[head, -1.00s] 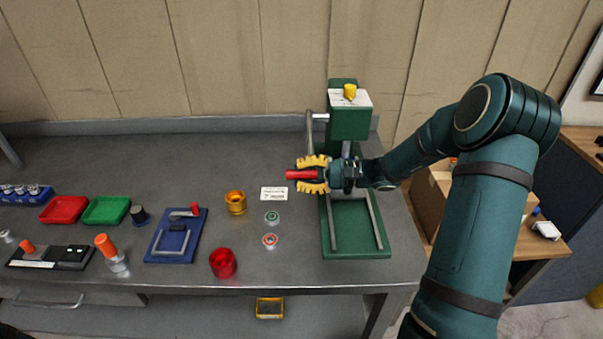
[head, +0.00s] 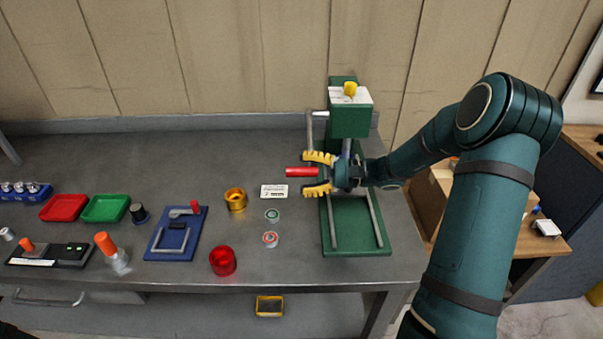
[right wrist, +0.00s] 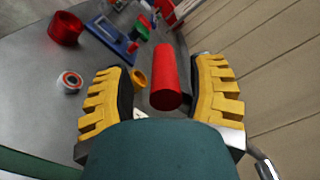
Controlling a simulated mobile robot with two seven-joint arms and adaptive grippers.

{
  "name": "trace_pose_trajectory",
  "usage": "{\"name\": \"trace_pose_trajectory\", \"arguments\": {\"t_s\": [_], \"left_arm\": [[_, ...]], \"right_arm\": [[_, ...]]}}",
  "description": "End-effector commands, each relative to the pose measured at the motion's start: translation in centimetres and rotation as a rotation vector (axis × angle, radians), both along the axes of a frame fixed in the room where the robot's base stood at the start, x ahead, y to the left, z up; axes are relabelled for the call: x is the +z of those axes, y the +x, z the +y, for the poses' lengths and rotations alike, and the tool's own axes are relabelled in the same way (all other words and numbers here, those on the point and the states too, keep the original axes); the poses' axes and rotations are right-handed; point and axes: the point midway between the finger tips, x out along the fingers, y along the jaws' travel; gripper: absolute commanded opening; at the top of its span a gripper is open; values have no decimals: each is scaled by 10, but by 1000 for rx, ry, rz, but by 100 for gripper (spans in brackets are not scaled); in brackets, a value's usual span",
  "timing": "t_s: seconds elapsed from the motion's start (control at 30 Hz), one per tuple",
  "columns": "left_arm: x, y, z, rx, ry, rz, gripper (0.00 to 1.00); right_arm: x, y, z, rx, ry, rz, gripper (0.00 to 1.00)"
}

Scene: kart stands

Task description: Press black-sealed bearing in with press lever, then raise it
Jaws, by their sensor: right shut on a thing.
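The green press (head: 350,122) stands at the right of the bench. Its red lever grip (head: 301,172) points left, in front of the press column. My right gripper (head: 318,173), with yellow fingers, is around the grip. The rest of the lever is hidden behind the gripper. I cannot make out a black-sealed bearing. My left gripper is not in view.
Left of the press lie a white card (head: 274,191), a green-ringed part (head: 272,215) and a red-ringed part (head: 270,239). A gold ring (head: 236,199), a red cup (head: 223,261) and a blue fixture (head: 176,233) stand further left. Bare bench lies behind them.

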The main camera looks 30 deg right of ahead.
Motion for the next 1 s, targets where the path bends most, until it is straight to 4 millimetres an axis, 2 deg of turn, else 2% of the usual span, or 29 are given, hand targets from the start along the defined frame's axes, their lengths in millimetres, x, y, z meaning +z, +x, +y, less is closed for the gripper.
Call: {"name": "trace_pose_trajectory", "arguments": {"t_s": [0.3,0.5,0.7,1.0], "left_arm": [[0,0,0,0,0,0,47],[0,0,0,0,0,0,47],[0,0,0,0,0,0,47],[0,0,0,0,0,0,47]], "right_arm": [[-1,-34,-55,-6,-3,3,54],[0,-51,-81,-3,-2,2,54],[0,-58,-92,-2,-1,1,54],[0,-58,-93,0,-1,2,54]]}}
